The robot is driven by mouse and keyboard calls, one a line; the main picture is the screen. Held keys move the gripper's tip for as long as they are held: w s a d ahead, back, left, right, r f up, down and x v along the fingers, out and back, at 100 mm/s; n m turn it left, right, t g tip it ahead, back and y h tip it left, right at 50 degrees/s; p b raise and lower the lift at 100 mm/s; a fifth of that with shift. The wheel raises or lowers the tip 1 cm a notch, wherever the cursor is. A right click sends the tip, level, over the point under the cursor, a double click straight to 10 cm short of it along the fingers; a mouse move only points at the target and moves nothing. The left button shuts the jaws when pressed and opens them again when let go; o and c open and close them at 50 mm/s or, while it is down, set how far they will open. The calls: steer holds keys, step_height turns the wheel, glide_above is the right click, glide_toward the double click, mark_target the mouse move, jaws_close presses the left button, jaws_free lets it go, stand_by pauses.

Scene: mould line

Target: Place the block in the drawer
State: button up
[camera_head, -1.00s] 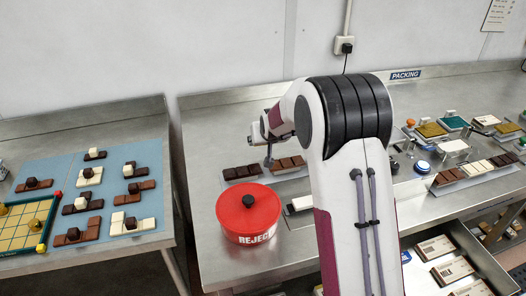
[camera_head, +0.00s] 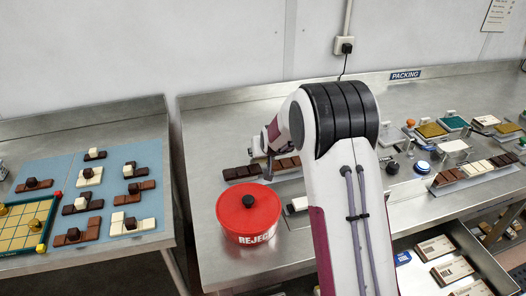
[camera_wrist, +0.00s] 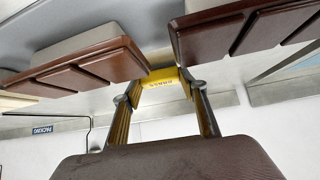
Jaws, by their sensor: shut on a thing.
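In the wrist view a yellow block (camera_wrist: 163,80) with small lettering sits between the tips of my gripper (camera_wrist: 165,88). The gripper is shut on it. In the head view my gripper (camera_head: 266,148) is small, low over the bench beside brown chocolate bars, and the yellow block cannot be made out there. The drawer (camera_head: 484,262) stands open at the lower right, with several wrapped bars in it. My arm hides its left part. The gripper is far to the left of the drawer.
Brown segmented bars (camera_head: 242,173) lie close to the gripper, and bars (camera_wrist: 75,68) flank it in the wrist view. A red REJECT pot (camera_head: 248,222) stands in front. Trays and a bar row (camera_head: 475,170) fill the right. A left table (camera_head: 150,106) holds several chocolate pieces.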

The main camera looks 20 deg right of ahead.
steer(key=shift+f, duration=0.2)
steer(key=o, duration=1.1)
steer(key=shift+s+r, duration=0.1)
steer(key=shift+r, duration=0.05)
steer(key=shift+a+v, duration=0.2)
steer(key=shift+v, duration=3.5)
steer(key=shift+r, duration=0.1)
steer(key=shift+r, duration=0.1)
